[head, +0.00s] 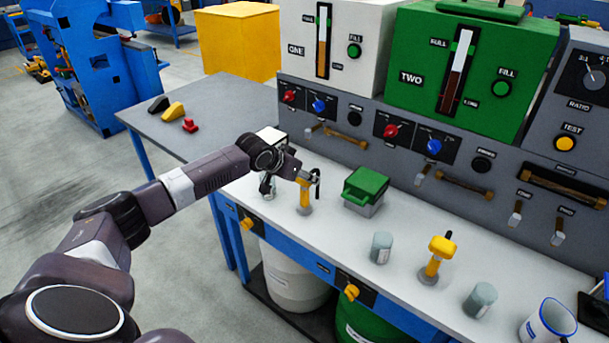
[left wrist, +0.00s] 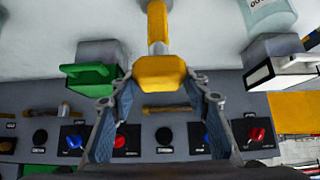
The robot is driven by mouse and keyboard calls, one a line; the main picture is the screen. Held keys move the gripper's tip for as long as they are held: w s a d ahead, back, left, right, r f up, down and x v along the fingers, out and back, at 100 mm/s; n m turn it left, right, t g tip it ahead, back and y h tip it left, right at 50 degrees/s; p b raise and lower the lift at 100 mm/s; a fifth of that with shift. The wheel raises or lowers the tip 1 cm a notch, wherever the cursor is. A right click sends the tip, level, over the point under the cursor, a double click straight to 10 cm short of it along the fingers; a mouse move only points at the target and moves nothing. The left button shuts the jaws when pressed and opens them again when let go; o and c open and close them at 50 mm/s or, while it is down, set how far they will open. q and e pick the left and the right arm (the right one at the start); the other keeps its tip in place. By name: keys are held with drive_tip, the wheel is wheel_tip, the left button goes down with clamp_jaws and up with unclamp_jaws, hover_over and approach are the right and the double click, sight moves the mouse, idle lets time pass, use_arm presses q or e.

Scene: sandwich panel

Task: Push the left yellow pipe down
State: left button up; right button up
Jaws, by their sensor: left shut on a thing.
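The left yellow pipe (head: 305,196) stands upright on the pale bench, in a round base, with its top partly hidden by my gripper in the head view. In the left wrist view, its wide yellow head (left wrist: 159,74) sits between the fingers. My left gripper (head: 303,178) is at the pipe's top and shut on it; its two fingers also show in the left wrist view (left wrist: 166,100). A second yellow pipe (head: 437,258) with a T-shaped head stands farther right on the bench. My right gripper is in neither view.
A green-lidded box (head: 364,190) stands just right of the left pipe. Grey-green jars (head: 381,248) (head: 480,300) and a white mug (head: 547,322) stand along the front. The control panel (head: 350,136) rises behind. A white-topped box (left wrist: 288,72) shows beside the gripper.

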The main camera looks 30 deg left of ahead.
sight(302, 196)
use_arm(q)
clamp_jaws()
wheel_tip(302, 196, down, 9)
drive_tip(key=b, duration=0.3)
drive_tip(key=shift+f, duration=0.2)
drive_tip(key=shift+s, duration=0.15)
drive_tip(key=shift+d, duration=0.1)
drive_tip(key=o, duration=0.7)
unclamp_jaws()
drive_tip(key=o, duration=0.3)
drive_tip(key=shift+o, duration=0.2)
drive_tip(key=shift+r, duration=0.1)
